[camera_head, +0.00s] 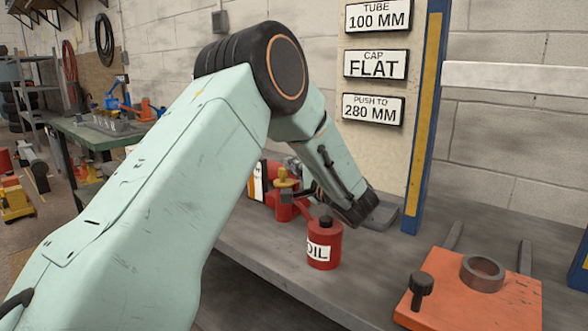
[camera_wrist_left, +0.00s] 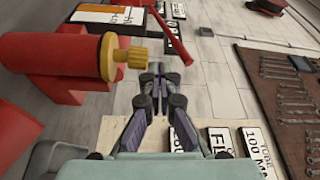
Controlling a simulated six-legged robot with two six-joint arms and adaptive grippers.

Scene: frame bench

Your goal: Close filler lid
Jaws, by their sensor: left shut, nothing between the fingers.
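I cannot tell for sure which part is the filler lid. My left gripper (camera_wrist_left: 157,68) is shut and empty, its fingertips just beside the brass knob; I cannot tell if they touch. In the head view the gripper (camera_head: 292,196) is small and dark beside the red device. My right gripper is not in view.
A red oil can (camera_head: 324,247) with a black cap stands near my left wrist. To the right are a blue post (camera_head: 426,120) and an orange plate (camera_head: 450,307) with a metal ring (camera_head: 482,272) and black knob (camera_head: 421,285). Bare bench lies between can and plate.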

